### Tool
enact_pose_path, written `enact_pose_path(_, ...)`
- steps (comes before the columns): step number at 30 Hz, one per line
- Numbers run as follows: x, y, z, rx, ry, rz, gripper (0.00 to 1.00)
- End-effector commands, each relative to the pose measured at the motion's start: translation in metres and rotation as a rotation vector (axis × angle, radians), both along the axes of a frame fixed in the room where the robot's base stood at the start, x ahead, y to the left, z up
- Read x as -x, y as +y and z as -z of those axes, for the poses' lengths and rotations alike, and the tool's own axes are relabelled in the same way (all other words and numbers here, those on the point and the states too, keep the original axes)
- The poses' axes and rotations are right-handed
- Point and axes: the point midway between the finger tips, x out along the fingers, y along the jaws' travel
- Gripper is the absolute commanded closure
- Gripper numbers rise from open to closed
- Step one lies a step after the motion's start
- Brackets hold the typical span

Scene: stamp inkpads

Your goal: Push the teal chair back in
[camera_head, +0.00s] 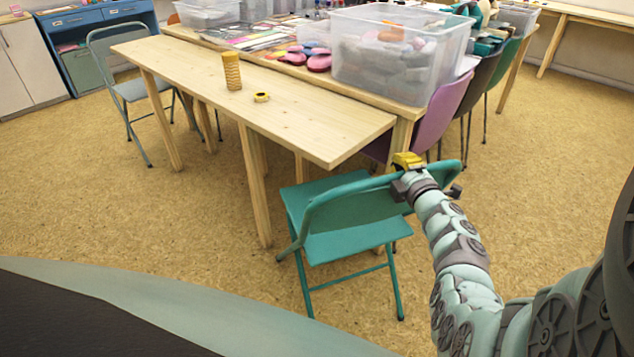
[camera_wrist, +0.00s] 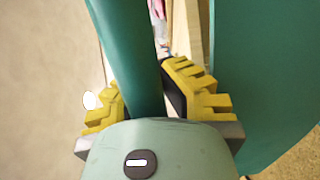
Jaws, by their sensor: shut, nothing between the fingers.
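The teal folding chair (camera_head: 345,240) stands upright near the right end of the narrow wooden table (camera_head: 300,125). Its back faces me. Its seat shows in front of the table's end, clear of the tabletop as far as I can see. My gripper (camera_head: 408,161), with yellow fingers, is at the right part of the top of the chair's backrest. It is shut, with nothing held. In the wrist view, a teal chair bar (camera_wrist: 125,50) runs close by the yellow fingers; whether they touch it I cannot tell.
A purple chair (camera_head: 440,115) stands just beyond my gripper, by the larger table. That table holds a clear plastic bin (camera_head: 390,60) and coloured items. A yellow cylinder (camera_head: 231,70) and a tape roll (camera_head: 262,97) rest on the narrow table. Floor left of the teal chair is free.

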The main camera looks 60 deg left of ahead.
Motion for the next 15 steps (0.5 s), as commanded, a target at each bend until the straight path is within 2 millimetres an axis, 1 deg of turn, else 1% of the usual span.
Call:
enact_pose_path(1, 0.0053, 0.002, 0.0047, 0.01, 0.006, -0.01, 1.0)
enact_pose_path(6, 0.0057, 0.0026, -0.0007, 0.006, 0.004, -0.012, 1.0)
enact_pose_path(12, 0.0054, 0.0034, -0.0027, 0.001, 0.001, -0.014, 0.99)
enact_pose_path(15, 0.0051, 0.0035, -0.0039, -0.001, 0.001, -0.014, 0.89)
